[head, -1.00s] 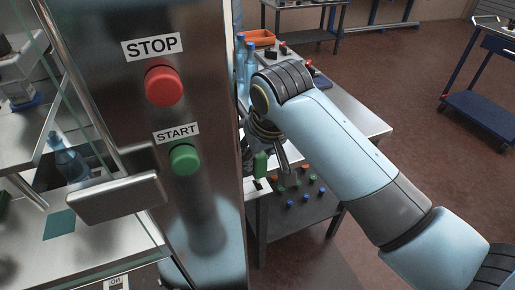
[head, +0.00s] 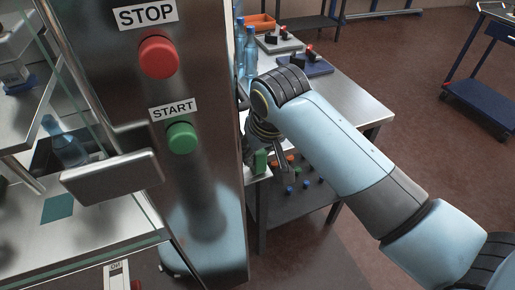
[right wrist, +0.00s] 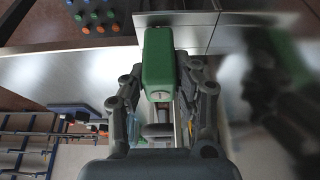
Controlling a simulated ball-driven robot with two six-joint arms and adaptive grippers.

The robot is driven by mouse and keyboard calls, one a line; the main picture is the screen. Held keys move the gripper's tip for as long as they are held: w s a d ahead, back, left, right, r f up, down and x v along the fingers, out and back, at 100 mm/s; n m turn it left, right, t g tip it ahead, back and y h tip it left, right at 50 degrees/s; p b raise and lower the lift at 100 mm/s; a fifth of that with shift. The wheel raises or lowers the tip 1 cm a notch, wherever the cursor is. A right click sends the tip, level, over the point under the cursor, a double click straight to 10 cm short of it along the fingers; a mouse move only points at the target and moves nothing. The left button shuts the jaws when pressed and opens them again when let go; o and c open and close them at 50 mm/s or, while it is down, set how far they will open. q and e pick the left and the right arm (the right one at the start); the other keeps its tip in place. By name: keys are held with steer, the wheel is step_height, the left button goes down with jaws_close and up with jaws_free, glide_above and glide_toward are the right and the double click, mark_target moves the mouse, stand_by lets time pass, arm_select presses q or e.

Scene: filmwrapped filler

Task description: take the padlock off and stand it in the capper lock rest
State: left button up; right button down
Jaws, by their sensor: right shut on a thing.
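The green padlock (head: 261,161) shows beside the right edge of the steel panel, partly hidden by my right arm in the head view. In the right wrist view the green body of the padlock (right wrist: 158,62) sits between the fingers of my right gripper (right wrist: 160,95), which is shut on it. Its shackle is mostly hidden there. The padlock is close to a steel surface; I cannot tell whether it touches anything. I cannot make out the capper lock rest for certain. My left gripper is out of view.
The steel panel carries a red STOP button (head: 159,57) and a green START button (head: 182,137). A glass door with a thick handle (head: 112,177) is at left. Behind my arm a steel table (head: 352,105) holds blue bottles (head: 250,55), an orange tray (head: 261,22) and a blue board (head: 308,68).

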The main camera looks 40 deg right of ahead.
steer(key=shift+f, duration=0.3)
stand_by(0.7)
steer(key=c, duration=0.9)
jaws_free()
